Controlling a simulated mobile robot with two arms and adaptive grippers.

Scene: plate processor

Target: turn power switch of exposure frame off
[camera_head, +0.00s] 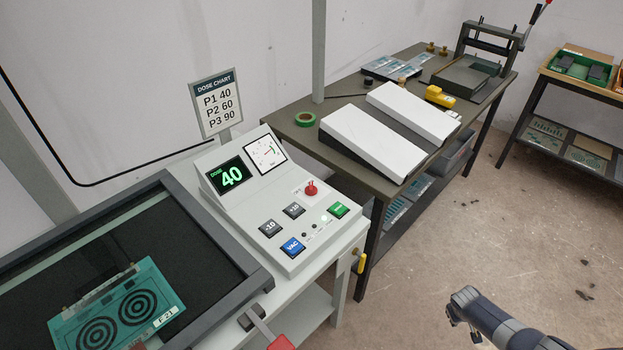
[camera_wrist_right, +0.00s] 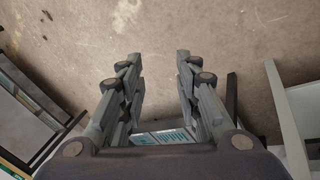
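The exposure frame stands at the left in the head view, with a dark framed glass bed (camera_head: 200,215) and a light grey control panel (camera_head: 265,200). The panel's display (camera_head: 230,175) reads 40. A red knob (camera_head: 311,188) sits on the panel's sloped face. A yellow handle (camera_head: 360,262) is on the unit's right side, below the panel. I cannot read a label on either. My right gripper (camera_head: 462,306) is low at the right, apart from the unit. In the right wrist view its fingers (camera_wrist_right: 160,75) are spread with nothing between them. My left gripper is out of view.
A teal plate (camera_head: 120,305) lies in the frame. A red-ended handle (camera_head: 280,342) is at the frame's front edge. A dark table (camera_head: 300,135) with white slabs (camera_head: 375,140) stands behind. A shelf (camera_head: 560,100) is at far right. The floor (camera_head: 530,220) between is mostly clear.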

